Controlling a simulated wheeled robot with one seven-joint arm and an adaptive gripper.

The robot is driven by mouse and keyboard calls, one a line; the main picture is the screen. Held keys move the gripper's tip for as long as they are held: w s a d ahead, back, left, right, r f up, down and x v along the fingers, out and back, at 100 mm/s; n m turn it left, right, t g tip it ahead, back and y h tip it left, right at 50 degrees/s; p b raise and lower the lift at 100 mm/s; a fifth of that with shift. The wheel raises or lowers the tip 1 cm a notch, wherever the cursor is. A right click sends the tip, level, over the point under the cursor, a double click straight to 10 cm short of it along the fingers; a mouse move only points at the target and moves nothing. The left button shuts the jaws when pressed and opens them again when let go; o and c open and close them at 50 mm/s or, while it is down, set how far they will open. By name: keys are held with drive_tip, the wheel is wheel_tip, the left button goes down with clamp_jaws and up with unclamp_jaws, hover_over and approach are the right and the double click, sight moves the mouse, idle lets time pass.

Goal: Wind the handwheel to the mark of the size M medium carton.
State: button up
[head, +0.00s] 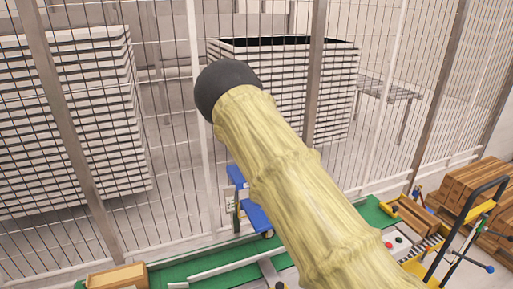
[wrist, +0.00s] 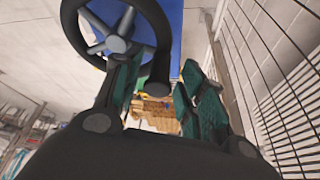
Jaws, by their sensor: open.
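The handwheel (wrist: 118,44) shows at the top left of the wrist view, with a dark rim and grey hub and spokes. A dark knob-like handle (wrist: 157,92) reaches down from its rim. My gripper (wrist: 162,98) is open, with a green-padded finger on each side. The handle appears between the fingers, nearer the left one; I cannot tell whether they touch. In the head view my yellow-sleeved arm covers the middle, and neither the handwheel nor my fingers can be seen. No size mark can be read in either view.
A wire fence (head: 180,130) stands behind, with stacked pale layers beyond it. Blue machine parts (head: 257,218) stand left of my arm above a green bench (head: 215,268). An open carton (head: 118,277) is at front left, brown cartons (head: 475,187) at right, beside a black-railed frame (head: 462,222).

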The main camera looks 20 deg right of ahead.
drive_tip(key=v, duration=1)
drive_tip(key=shift+r, duration=0.35)
drive_tip(key=shift+a+r, duration=0.1)
